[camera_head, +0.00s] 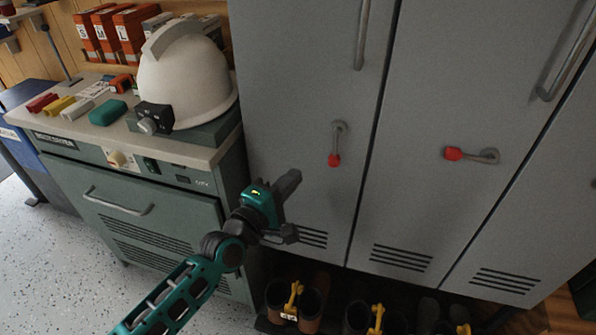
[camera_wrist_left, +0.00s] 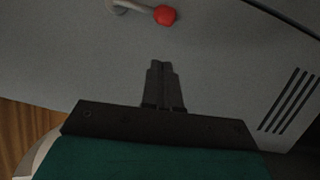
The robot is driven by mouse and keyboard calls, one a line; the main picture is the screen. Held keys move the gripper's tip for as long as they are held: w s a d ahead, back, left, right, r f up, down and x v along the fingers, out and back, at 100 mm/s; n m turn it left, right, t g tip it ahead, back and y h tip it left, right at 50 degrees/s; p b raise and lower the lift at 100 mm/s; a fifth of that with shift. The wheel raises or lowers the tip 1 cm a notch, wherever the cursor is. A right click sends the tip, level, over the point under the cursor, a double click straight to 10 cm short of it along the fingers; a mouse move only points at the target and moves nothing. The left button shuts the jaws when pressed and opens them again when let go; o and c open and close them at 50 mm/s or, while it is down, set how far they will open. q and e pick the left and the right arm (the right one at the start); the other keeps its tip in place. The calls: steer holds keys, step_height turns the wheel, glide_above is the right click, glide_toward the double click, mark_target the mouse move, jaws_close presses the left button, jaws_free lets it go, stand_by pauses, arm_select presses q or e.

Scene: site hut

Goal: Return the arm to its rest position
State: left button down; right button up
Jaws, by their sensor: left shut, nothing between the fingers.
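My left arm comes in from the bottom left in the head view, and my left gripper (camera_head: 293,205) is in front of the lower part of the grey locker (camera_head: 290,110). In the left wrist view the two dark fingers of my left gripper (camera_wrist_left: 162,85) are together with nothing between them. They point at the grey locker door (camera_wrist_left: 220,60). A locker handle with a red end (camera_head: 334,158) is above the gripper, apart from it. The red end also shows at the top of the wrist view (camera_wrist_left: 165,15). My right gripper is not in view.
A green-grey cabinet (camera_head: 140,205) stands left of the lockers, with a white helmet (camera_head: 185,80) and small coloured items on top. Another red-ended handle (camera_head: 470,154) is on the middle locker. Boots (camera_head: 310,308) stand below the lockers. Speckled floor (camera_head: 50,260) is clear at lower left.

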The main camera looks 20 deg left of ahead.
arm_select(q)
steer(key=s+a+f+m+g+y+p, duration=0.1)
steer(key=s+f+m+g+y, duration=0.1)
steer(key=s+f+m, duration=0.4)
steer(key=s+a+f+m+g+y+p, duration=0.2)
steer(key=s+f+m+g, duration=0.2)
steer(key=s+f+m, duration=0.3)
steer(key=s+m, duration=0.5)
steer(key=s, duration=0.2)
steer(key=shift+s+g, duration=0.15)
steer(key=shift+g, duration=0.15)
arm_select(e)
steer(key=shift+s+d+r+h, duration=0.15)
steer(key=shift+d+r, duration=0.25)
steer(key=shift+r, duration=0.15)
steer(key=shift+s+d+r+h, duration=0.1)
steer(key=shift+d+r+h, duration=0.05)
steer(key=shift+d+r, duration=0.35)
arm_select(q)
steer(key=shift+r, duration=0.1)
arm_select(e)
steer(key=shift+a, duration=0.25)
